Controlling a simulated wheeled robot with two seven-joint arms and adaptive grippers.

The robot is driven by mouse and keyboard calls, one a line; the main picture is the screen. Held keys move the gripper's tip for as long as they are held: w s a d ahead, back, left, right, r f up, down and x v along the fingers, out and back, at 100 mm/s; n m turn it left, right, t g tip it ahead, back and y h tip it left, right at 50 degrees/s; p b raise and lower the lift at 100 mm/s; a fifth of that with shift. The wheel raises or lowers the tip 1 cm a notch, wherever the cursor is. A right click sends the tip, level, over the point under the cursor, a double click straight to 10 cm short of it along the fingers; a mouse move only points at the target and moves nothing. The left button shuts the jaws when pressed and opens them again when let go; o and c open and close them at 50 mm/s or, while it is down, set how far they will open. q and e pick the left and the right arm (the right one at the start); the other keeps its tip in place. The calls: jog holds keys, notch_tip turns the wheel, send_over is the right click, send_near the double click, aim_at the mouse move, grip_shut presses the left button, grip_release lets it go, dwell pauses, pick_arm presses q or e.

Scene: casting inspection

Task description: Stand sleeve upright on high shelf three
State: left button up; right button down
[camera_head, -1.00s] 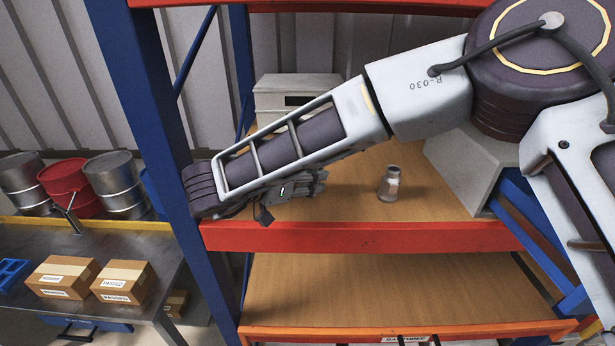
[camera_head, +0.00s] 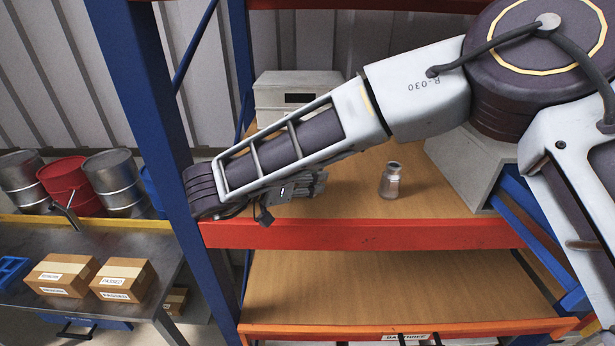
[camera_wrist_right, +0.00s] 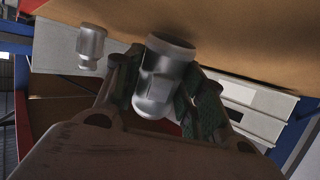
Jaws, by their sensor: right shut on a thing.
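My right gripper (camera_head: 300,188) is over the upper shelf board, mostly hidden by my forearm in the head view. In the right wrist view, which is tilted so the board lies at the top, the gripper (camera_wrist_right: 160,95) is shut on a grey metal sleeve (camera_wrist_right: 163,75). The held sleeve's wide end is at the wooden shelf board (camera_head: 440,200); I cannot tell whether it touches. It is hidden in the head view. A second, similar metal piece (camera_head: 390,182) stands upright on the board to the right of my gripper; it also shows in the wrist view (camera_wrist_right: 92,45). My left gripper is not in view.
A grey box (camera_head: 290,90) stands at the back of the shelf and another pale box (camera_head: 470,165) at its right. A blue post (camera_head: 150,100) and red front beam (camera_head: 360,235) bound the shelf. A lower shelf (camera_head: 390,285) is empty. Cartons (camera_head: 122,278) sit on the left bench.

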jog(key=c, duration=0.8)
grip_release()
jog(key=v, duration=1.2)
jog(key=shift+f, duration=0.1)
jog(key=shift+s, duration=0.1)
